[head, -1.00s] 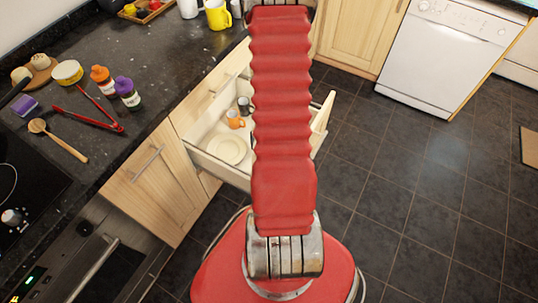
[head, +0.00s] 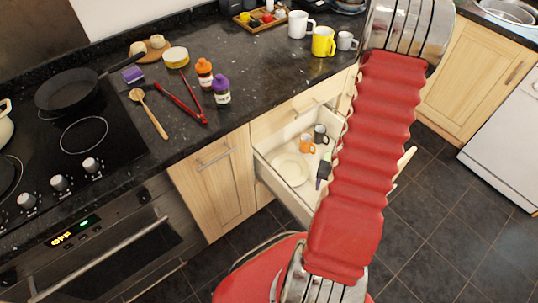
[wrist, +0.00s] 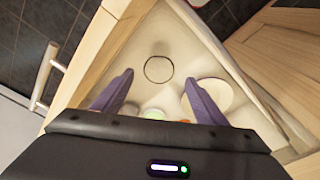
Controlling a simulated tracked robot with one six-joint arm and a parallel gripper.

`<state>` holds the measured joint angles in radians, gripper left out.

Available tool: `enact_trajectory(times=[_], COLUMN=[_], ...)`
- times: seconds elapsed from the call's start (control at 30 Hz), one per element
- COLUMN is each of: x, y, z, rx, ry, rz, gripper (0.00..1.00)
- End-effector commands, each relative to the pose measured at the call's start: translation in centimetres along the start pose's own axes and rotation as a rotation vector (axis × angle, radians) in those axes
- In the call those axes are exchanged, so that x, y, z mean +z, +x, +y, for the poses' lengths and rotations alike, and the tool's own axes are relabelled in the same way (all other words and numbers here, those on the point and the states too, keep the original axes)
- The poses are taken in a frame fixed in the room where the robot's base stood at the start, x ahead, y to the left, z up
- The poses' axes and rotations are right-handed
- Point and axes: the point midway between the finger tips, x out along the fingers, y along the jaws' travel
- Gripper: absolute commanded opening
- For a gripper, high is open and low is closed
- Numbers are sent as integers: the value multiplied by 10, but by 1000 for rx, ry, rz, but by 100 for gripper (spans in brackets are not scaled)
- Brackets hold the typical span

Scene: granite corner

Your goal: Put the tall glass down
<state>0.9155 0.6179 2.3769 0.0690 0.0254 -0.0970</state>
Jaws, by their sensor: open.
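The tall glass (wrist: 158,69) shows in the wrist view as a thin dark ring, seen from above over the pale floor of the open drawer (wrist: 118,35). It appears to stand upright; I cannot make it out in the head view. My gripper (wrist: 159,79) is open, its two purple fingers spread to the left and right of the ring and apart from it in the picture. In the head view my gripper (head: 323,176) shows partly beside my red arm, over the drawer.
The drawer also holds a white plate (head: 290,168), an orange mug (head: 307,143) and a dark mug (head: 320,133). The drawer walls stand close around. On the counter are a yellow mug (head: 323,42), bottles (head: 221,91), red tongs (head: 182,98) and a pan (head: 68,91).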

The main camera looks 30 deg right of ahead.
Motion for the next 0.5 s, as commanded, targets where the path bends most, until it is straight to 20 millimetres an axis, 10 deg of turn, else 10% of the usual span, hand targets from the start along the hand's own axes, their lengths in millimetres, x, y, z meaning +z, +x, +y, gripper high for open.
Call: enact_trajectory(times=[0.5], x=[-29], y=[-100], z=[-79], rx=[-38], ry=[-182], rz=[82], gripper=[66])
